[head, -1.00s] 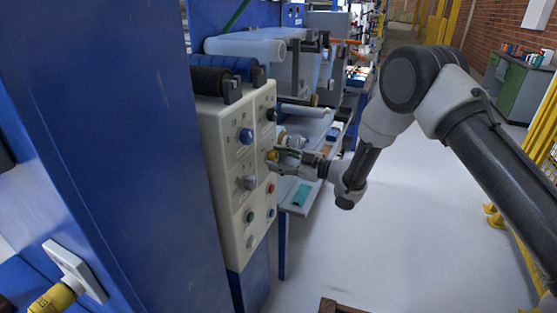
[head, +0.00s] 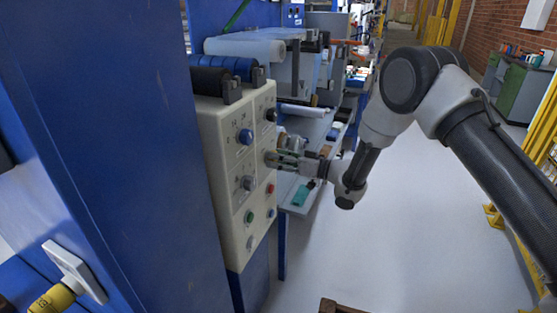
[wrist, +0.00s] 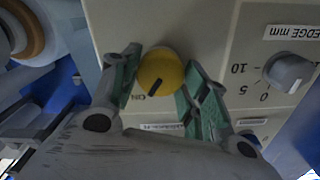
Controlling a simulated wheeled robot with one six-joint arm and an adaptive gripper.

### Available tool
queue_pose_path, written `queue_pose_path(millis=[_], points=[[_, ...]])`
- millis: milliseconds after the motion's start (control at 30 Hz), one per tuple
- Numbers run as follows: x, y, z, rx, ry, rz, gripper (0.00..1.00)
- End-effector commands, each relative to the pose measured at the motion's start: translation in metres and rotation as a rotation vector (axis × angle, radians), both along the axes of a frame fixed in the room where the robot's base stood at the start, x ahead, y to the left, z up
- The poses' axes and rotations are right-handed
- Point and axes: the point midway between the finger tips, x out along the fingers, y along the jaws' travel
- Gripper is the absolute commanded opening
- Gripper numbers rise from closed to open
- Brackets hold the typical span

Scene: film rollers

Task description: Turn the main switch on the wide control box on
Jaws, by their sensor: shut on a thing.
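The wide control box (head: 229,205) has a cream front panel with several knobs and buttons. It also fills the upper wrist view (wrist: 210,35). A round yellow knob (wrist: 160,72) with a black mark sits on the panel, apparently the main switch. The mark points down and left in the wrist view, towards small lettering that looks like ON. My gripper (wrist: 157,85) has its green-padded fingers on either side of the knob and is shut on it. In the head view my gripper (head: 279,160) meets the panel's right part and mostly hides the knob.
A grey dial (wrist: 289,72) with a number scale sits beside the yellow knob. A blue knob (head: 246,136), a red button (head: 270,188) and a green button (head: 249,216) are on the same panel. The white floor (head: 400,240) to the right is clear.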

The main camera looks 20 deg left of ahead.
Motion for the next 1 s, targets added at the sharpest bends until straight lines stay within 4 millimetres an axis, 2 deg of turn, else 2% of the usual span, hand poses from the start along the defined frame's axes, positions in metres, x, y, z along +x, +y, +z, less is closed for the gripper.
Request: queue_pose_path(millis=[667, 700, 800, 1000], points=[[0.0004, -0.0006, -0.0009, 0.004, 0.069, -0.002, 0.21], [0.0004, -0.0006, -0.0009, 0.004, 0.069, -0.002, 0.47], [0.0003, -0.0005, -0.0008, 0.004, 0.068, -0.002, 0.65], [0.0003, -0.0003, -0.0004, 0.005, 0.067, -0.001, 0.67]])
